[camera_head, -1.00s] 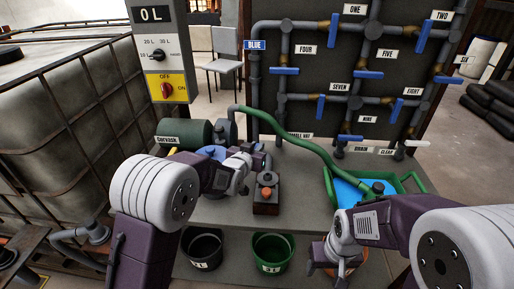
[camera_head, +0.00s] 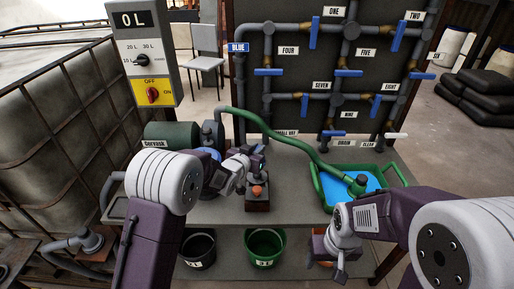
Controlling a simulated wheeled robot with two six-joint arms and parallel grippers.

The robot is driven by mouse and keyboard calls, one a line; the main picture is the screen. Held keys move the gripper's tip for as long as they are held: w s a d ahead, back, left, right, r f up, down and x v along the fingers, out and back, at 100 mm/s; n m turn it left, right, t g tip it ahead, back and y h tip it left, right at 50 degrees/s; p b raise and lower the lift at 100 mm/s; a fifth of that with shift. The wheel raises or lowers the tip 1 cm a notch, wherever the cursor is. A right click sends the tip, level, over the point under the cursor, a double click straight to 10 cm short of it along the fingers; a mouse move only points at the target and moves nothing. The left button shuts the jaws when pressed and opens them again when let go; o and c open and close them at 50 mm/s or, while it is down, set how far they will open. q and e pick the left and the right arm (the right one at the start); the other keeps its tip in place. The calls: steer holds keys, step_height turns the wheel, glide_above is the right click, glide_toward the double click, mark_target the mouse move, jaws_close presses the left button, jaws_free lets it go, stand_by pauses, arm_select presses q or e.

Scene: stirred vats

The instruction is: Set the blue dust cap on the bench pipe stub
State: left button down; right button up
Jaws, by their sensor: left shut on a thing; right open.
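My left gripper (camera_head: 257,161) is over the bench (camera_head: 300,205), behind and above a small dark block with an orange-red knob (camera_head: 257,190). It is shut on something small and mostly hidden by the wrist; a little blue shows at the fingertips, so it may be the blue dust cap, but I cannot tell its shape. I cannot clearly pick out the bench pipe stub. My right gripper (camera_head: 341,268) is open and points down in front of the bench's front edge.
A green hose (camera_head: 290,137) runs from the green pump (camera_head: 170,136) to a green tub (camera_head: 318,187) with blue liquid. A pipe panel with blue valves stands behind. A black bucket (camera_head: 197,250), a green bucket (camera_head: 266,247) and an orange one sit below. The bench's front middle is clear.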

arm_select(q)
steer(key=shift+f+b, duration=2.05)
steer(key=shift+f, duration=0.85)
steer(key=shift+f+b, duration=0.6)
steer(key=shift+b, duration=0.05)
steer(key=c, duration=1.7)
jaws_free()
steer(key=shift+o, duration=0.3)
steer(key=v, duration=1.1)
steer(key=shift+p, duration=0.35)
